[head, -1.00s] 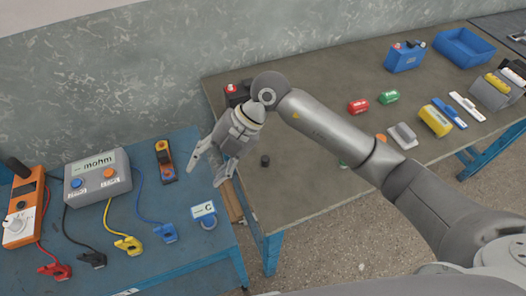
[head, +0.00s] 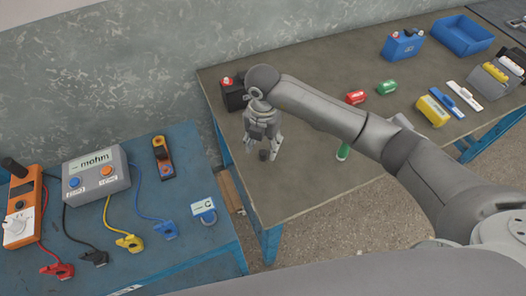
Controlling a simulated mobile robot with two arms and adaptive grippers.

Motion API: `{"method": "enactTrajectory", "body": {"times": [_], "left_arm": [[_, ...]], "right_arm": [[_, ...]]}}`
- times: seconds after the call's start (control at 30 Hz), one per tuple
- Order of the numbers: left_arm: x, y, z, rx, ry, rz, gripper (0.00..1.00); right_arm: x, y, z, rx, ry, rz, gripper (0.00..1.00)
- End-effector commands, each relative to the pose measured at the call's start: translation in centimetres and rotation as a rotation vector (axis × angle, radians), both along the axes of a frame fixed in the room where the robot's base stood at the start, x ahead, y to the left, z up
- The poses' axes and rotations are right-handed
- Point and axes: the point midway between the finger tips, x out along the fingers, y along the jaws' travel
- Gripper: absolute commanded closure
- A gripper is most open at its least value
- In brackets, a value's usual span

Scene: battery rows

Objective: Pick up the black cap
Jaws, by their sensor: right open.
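The black cap (head: 264,155) is a small dark cylinder on the grey-brown table, near its left end in the head view. My right gripper (head: 262,153) points down over the cap with its fingers open, one on each side of it. I cannot tell whether the fingers touch the cap or how far they are above the table. My left gripper is not in view.
A black battery (head: 233,94) with a red terminal stands just behind my right gripper. A red cap (head: 355,97), a green cap (head: 387,87) and a green cylinder (head: 343,152) are to the right. A blue bench (head: 130,205) with a meter is at left.

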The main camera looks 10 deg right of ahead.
Motion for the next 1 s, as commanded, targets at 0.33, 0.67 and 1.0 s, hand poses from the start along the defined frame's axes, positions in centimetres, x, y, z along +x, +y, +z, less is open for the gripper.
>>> {"method": "enactTrajectory", "body": {"times": [0.33, 0.67, 1.0], "left_arm": [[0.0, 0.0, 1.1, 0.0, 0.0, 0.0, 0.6], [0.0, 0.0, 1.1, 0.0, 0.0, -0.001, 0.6], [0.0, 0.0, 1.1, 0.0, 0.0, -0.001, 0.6]], "right_arm": [[-0.1, 0.0, -3.6, 0.001, 0.0, 0.001, 0.51], [-0.1, 0.0, -3.6, 0.001, 0.0, 0.001, 0.72], [-0.1, 0.0, -3.6, 0.001, 0.0, 0.001, 0.88]]}}
